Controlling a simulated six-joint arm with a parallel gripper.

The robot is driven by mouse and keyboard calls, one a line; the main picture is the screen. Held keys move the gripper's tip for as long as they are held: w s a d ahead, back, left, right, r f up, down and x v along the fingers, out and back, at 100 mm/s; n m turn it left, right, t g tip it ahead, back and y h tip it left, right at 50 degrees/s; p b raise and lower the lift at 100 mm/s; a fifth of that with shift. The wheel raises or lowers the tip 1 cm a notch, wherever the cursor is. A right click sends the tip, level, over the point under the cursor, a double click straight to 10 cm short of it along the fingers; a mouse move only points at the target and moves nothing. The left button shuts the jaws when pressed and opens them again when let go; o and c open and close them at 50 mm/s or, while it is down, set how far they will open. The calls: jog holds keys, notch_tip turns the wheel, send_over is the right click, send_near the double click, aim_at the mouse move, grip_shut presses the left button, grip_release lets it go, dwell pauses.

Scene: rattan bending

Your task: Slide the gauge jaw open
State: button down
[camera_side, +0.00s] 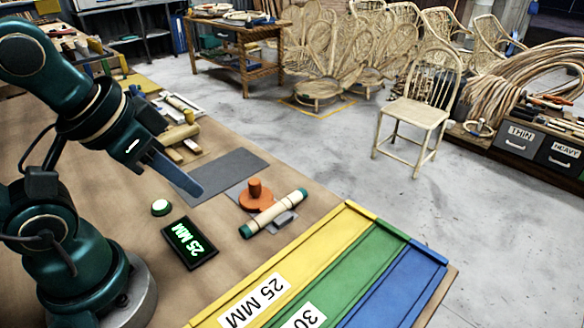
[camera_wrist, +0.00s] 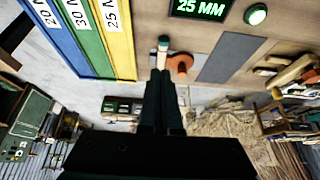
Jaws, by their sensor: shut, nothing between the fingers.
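An orange piece with an upright knob (camera_side: 256,194), which looks like the gauge jaw, sits on a small grey plate on the bench. A pale rod with teal ends (camera_side: 275,212) lies right against it, with a small grey block (camera_side: 284,218) on its other side. My gripper (camera_side: 194,190) is shut and empty, held above the dark grey mat, left of the orange piece and apart from it. In the wrist view my fingers (camera_wrist: 161,75) point toward the rod (camera_wrist: 163,56) and hide part of it; the orange piece (camera_wrist: 180,62) shows just right of them.
A display (camera_side: 189,243) reads "25 MM", beside a green-lit button (camera_side: 161,207). A yellow, green and blue tray (camera_side: 370,260) lies front right; its labels show 25 MM and 30. The dark grey mat (camera_side: 228,170) is bare. Wooden pieces (camera_side: 180,135) lie at the bench's back.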

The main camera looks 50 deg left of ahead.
jog(key=c, duration=0.7)
grip_release()
jog(key=shift+o, duration=0.4)
jog(key=shift+r+n, duration=0.1)
jog(key=shift+n, duration=0.6)
jog(key=n+g, duration=0.6)
jog(key=n, duration=1.1)
send_over(254, 181)
notch_tip(254, 181, down, 8)
jog(key=shift+d+f, duration=0.1)
jog(key=shift+f, duration=2.6)
